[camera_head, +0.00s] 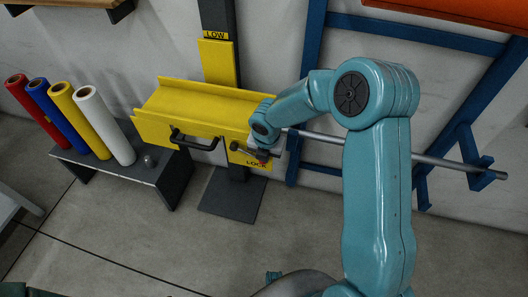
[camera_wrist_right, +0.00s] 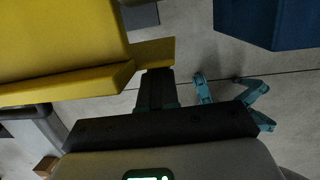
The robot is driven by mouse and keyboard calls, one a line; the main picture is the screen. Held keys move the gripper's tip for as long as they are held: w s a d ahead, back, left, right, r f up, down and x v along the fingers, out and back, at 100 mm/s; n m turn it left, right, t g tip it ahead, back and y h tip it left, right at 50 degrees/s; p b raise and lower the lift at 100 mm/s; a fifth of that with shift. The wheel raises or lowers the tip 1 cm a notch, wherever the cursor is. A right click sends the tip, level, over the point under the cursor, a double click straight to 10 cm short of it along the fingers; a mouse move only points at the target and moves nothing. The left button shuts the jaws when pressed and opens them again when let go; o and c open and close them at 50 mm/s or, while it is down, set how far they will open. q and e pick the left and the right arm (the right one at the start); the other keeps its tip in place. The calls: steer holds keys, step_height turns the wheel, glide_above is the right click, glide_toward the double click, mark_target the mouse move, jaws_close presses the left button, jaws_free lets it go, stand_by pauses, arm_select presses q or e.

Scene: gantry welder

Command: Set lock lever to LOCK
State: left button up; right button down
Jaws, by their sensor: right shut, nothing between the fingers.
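The yellow trough-shaped carriage (camera_head: 195,105) is mounted on a dark upright post. Its front carries a black handle (camera_head: 195,143) and, to the right, a yellow LOCK label (camera_head: 257,165). A small dark lever with a reddish spot (camera_head: 262,161) sits just above the label, partly hidden by my right gripper (camera_head: 268,153). In the right wrist view, my right gripper (camera_wrist_right: 157,90) is shut and empty, its tips close to a yellow plate edge (camera_wrist_right: 154,52). I cannot tell whether it touches the lever or which way the lever points. My left gripper is out of view.
A dark bench (camera_head: 125,160) with red, blue, yellow and white rolls stands at the left. A yellow LOW sign (camera_head: 215,35) is on the post. A blue frame (camera_head: 330,60) holding a grey rod (camera_head: 440,162) stands at the right.

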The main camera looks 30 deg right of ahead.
steer(key=x, duration=0.2)
steer(key=b+x, duration=0.1)
steer(key=shift+s+a+f, duration=0.15)
steer(key=shift+s+a, duration=0.05)
steer(key=shift+a, duration=0.05)
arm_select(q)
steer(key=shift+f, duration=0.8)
arm_select(e)
steer(key=shift+w+a+f, duration=0.15)
steer(key=shift+f, duration=0.3)
steer(key=shift+w+a+f, duration=0.1)
steer(key=shift+w+f, duration=0.05)
steer(key=shift+f, duration=0.4)
